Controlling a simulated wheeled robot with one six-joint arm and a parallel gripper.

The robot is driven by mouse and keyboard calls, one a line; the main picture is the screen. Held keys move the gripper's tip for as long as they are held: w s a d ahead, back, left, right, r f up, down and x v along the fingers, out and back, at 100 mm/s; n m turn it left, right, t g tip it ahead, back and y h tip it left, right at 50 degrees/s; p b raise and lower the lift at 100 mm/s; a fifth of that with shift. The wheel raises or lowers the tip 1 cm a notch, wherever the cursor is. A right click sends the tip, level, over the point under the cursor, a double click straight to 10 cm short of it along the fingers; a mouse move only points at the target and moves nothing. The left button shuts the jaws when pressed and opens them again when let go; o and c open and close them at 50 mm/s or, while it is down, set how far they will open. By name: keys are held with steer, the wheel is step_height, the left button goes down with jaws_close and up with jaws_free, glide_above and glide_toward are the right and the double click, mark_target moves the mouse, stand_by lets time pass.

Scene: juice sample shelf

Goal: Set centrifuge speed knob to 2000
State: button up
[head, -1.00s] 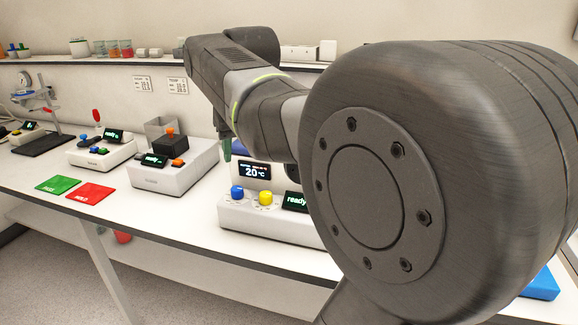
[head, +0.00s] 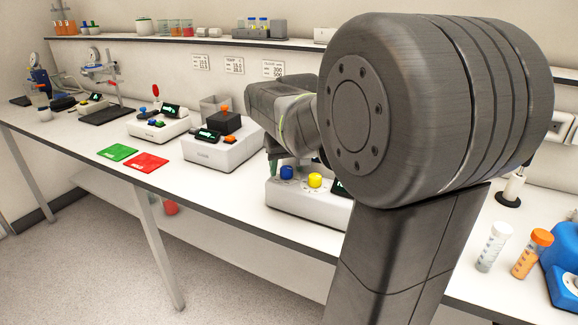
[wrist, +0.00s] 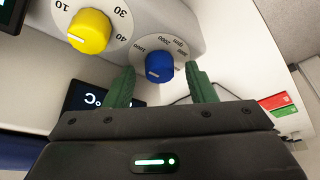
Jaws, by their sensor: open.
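The yellow knob (wrist: 89,31) with a dial marked 10, 30 and 40 is at upper left. In the head view the white centrifuge (head: 310,202) carries the blue knob (head: 286,172) and yellow knob (head: 314,180); my arm hides much of it.
A green mat (head: 118,152) and a red mat (head: 146,163) lie left on the bench. A white device with a black block (head: 223,123) stands left of the centrifuge. An orange-capped tube (head: 533,254) and a white-capped tube (head: 495,247) stand at right.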

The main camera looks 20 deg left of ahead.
steer(key=c, duration=1)
steer(key=shift+o, duration=0.2)
steer(key=shift+m, duration=0.4)
steer(key=m+h, duration=0.1)
steer(key=m, duration=0.1)
steer(key=m+t+h, duration=0.1)
steer(key=m, duration=0.1)
steer(key=shift+a+m+p, duration=0.2)
steer(key=shift+m+p, duration=0.1)
steer(key=shift+m, duration=0.1)
steer(key=m+h, duration=0.2)
steer(key=m, duration=0.4)
steer(key=shift+a, duration=0.15)
steer(key=shift+m, duration=0.3)
steer(key=shift+h, duration=0.3)
